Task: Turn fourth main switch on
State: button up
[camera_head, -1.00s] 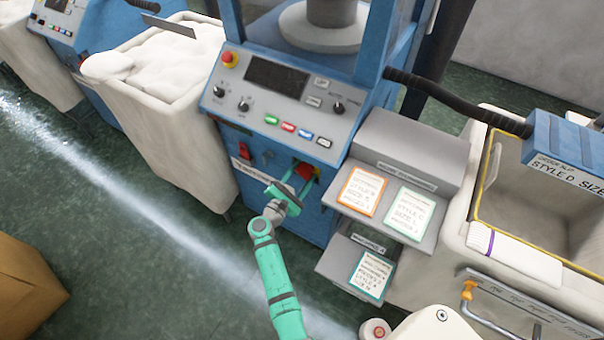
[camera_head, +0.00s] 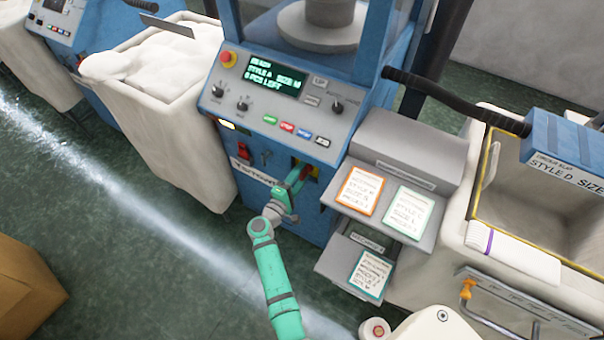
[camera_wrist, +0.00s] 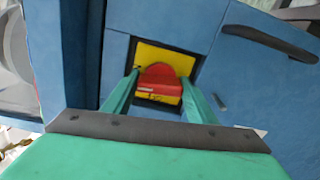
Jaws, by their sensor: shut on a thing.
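The main switch (camera_head: 311,171) is a red handle on a yellow plate, low on the front of the blue machine (camera_head: 325,215). In the wrist view the red handle (camera_wrist: 160,82) sits between the two green fingers of my gripper (camera_wrist: 157,90). My gripper (camera_head: 300,175) is shut on this handle and partly covers it in the head view. The machine's display (camera_head: 272,76) is lit with green text that seems to read ready, style A, size M. A small lamp (camera_head: 228,124) under the panel glows pale yellow.
A grey shelf unit with cards (camera_head: 398,160) stands close to the right of the switch. A white bin (camera_head: 165,140) full of pale fabric stands left of the machine. The green floor (camera_head: 150,270) in front is mostly clear; a cardboard box (camera_head: 25,290) lies at lower left.

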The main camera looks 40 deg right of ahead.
jog(key=shift+d+m, duration=0.1)
jog(key=shift+m, duration=0.6)
jog(key=o, duration=0.8)
jog(key=v, duration=1.1)
jog(key=shift+w, duration=0.1)
